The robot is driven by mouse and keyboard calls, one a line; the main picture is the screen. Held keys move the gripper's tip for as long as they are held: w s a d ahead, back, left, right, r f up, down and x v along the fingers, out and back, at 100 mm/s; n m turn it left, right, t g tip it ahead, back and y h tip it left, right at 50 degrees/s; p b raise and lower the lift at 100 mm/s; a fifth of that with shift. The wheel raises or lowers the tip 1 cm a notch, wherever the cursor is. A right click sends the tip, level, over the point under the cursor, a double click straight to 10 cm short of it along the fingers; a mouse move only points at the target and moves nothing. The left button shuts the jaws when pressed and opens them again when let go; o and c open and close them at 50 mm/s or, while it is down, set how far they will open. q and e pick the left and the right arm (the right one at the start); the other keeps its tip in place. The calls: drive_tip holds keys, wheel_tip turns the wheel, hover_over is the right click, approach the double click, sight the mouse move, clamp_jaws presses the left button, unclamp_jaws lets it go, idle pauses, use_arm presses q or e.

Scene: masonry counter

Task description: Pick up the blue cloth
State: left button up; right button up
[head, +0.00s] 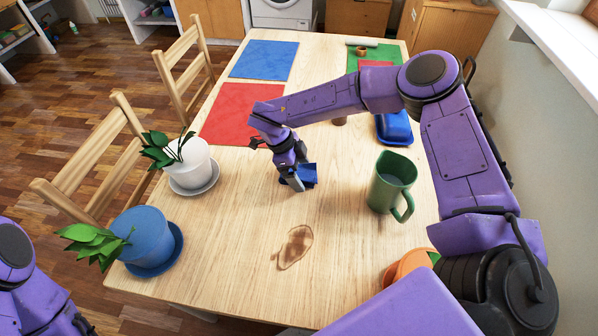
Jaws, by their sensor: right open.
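The blue cloth (309,173) is a small dark blue folded piece near the middle of the wooden table. My right gripper (294,181) points down at it from above, its fingers at the cloth's left side and partly covering it. The gripper is open; whether its fingers touch the cloth I cannot tell. My left arm shows only at the lower left corner, and its gripper is out of view.
A green pitcher (391,183) stands right of the cloth, with an orange item (408,266) nearer. A brown stain (295,247) marks the table in front. Potted plants in white (196,164) and blue (145,236) pots stand left. A blue container (394,128) lies behind.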

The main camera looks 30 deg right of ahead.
sight(302, 168)
drive_tip(key=c, duration=1)
drive_tip(key=shift+c, duration=0.2)
drive_tip(key=shift+r, duration=0.1)
drive_tip(key=shift+r, duration=0.2)
wheel_tip(302, 168, up, 2)
drive_tip(key=shift+r+b, duration=0.2)
drive_tip(key=shift+b, duration=0.4)
drive_tip(key=s+a+r+b, duration=0.2)
drive_tip(key=s+a+r, duration=0.6)
drive_tip(key=s+r, duration=0.2)
drive_tip(key=shift+s+a+b, duration=0.25)
drive_tip(key=shift+s+b, duration=0.05)
drive_tip(key=shift+s, duration=0.3)
